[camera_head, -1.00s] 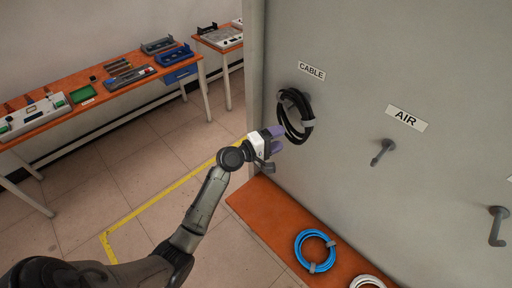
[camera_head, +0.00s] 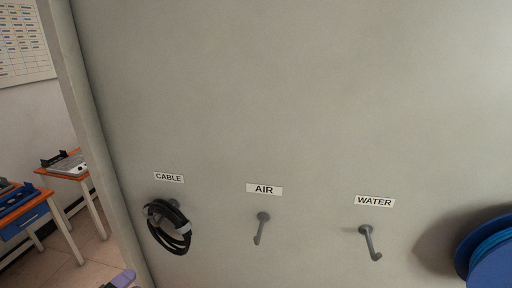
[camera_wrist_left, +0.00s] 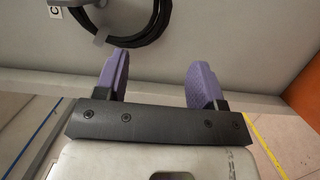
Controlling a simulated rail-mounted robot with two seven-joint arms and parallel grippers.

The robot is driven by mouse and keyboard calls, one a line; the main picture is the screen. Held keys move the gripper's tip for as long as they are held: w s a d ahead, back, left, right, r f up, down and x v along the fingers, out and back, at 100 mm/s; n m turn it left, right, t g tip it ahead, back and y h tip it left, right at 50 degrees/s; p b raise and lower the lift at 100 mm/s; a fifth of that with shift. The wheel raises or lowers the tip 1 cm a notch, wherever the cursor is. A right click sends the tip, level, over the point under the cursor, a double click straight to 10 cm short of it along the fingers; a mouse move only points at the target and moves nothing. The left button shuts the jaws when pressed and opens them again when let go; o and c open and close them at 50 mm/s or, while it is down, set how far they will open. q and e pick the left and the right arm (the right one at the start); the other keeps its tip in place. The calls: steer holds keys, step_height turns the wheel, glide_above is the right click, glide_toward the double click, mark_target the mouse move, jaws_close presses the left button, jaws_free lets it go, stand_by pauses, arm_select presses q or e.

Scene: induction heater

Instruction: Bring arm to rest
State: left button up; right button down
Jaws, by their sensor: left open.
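My left gripper (camera_wrist_left: 158,85) is open in the left wrist view, with its two purple fingers apart and nothing between them. In the head view only a purple fingertip (camera_head: 123,279) shows at the bottom edge. The black cable coil (camera_head: 168,227) hangs on the hook under the CABLE label (camera_head: 169,177). It also shows in the left wrist view (camera_wrist_left: 150,28), beyond the fingers and apart from them. My right gripper is not in view.
The AIR hook (camera_head: 261,228) and the WATER hook (camera_head: 370,243) on the grey wall are empty. A blue reel (camera_head: 487,255) is at the right edge. Orange-topped tables (camera_head: 68,168) stand at the left beyond the wall's edge.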

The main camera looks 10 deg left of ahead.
arm_select(q)
steer(key=s+d+f+m+g+y, duration=0.2)
steer(key=s+d+f+m+g, duration=0.35)
steer(key=s, duration=0.45)
steer(key=s+d+f+m+g+y, duration=0.1)
steer(key=s+d+f+m+g, duration=0.35)
steer(key=s+f, duration=0.4)
steer(key=s+d+f+m+g+y, duration=0.2)
steer(key=s+d+f+m+g, duration=0.3)
steer(key=s, duration=0.6)
step_height(320, 180, up, 13)
steer(key=m+t+p, duration=0.1)
steer(key=p, duration=1.2)
steer(key=shift+w+d+r+p, duration=0.15)
steer(key=shift+w+d+p, duration=0.05)
steer(key=shift+d+p, duration=0.2)
